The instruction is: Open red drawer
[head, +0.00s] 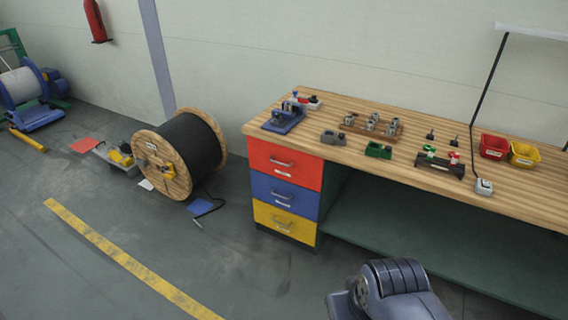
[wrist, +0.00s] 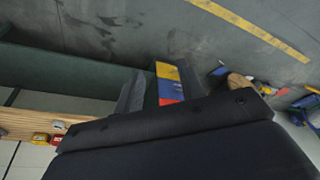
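The red drawer (head: 283,163) is the top one of three in the cabinet under the left end of the workbench. It is shut, with a grey bar handle (head: 281,162) on its front. In the wrist view, which is upside down, part of the red drawer (wrist: 169,101) shows between my fingers, partly hidden by my gripper body. My gripper (wrist: 158,70) is open and empty, apart from the drawers. It is not seen in the head view, where only part of my arm shows at the bottom.
A blue drawer (head: 283,195) and a yellow drawer (head: 285,222) sit below, both shut. The wooden benchtop (head: 345,110) above holds tools and bins. A cable reel (head: 190,150) stands left of the cabinet. The floor in front of the drawers is clear.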

